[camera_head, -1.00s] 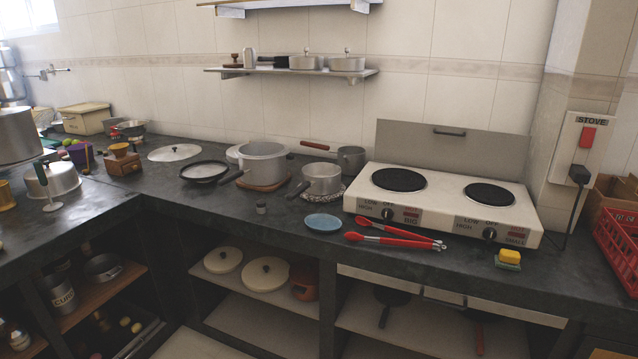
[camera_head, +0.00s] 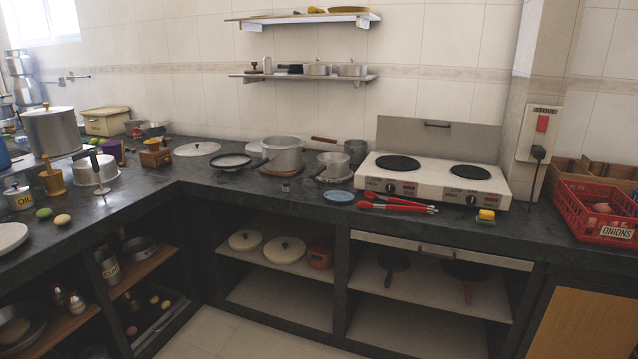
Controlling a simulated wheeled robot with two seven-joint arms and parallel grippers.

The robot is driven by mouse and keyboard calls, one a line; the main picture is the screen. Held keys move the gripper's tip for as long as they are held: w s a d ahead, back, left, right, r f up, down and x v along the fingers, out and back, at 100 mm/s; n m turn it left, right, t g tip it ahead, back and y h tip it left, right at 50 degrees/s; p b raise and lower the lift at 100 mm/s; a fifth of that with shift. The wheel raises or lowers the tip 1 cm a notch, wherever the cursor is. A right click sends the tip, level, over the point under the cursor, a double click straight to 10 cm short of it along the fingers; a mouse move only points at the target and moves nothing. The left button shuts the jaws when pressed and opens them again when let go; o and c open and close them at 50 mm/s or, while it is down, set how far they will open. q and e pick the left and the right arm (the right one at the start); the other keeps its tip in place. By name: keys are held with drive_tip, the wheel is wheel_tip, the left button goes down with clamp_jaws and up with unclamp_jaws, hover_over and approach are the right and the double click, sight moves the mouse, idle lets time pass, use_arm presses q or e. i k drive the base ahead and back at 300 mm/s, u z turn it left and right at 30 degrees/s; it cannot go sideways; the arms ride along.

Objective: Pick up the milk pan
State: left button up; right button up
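Two small pans that could be the milk pan stand on the dark counter, left of the stove. One is a light metal pan (camera_head: 334,167) with a dark handle pointing to the lower left, resting on a patterned trivet. Behind it to the right is a darker grey pan (camera_head: 356,152) with a reddish-brown handle pointing left. I cannot tell which of them is the milk pan. Neither of my grippers is in view.
A large pot (camera_head: 283,155) stands just left of the small pans, and a frying pan (camera_head: 231,161) farther left. The white two-plate stove (camera_head: 433,183) is on the right. A blue plate (camera_head: 339,196) and red tongs (camera_head: 398,207) lie in front. Open floor (camera_head: 245,335) shows below.

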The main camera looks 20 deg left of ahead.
sight(330, 165)
drive_tip(key=u, duration=1.35)
drive_tip(key=i, duration=1.15)
drive_tip(key=z, duration=0.8)
drive_tip(key=i, duration=0.85)
drive_tip(key=z, duration=0.85)
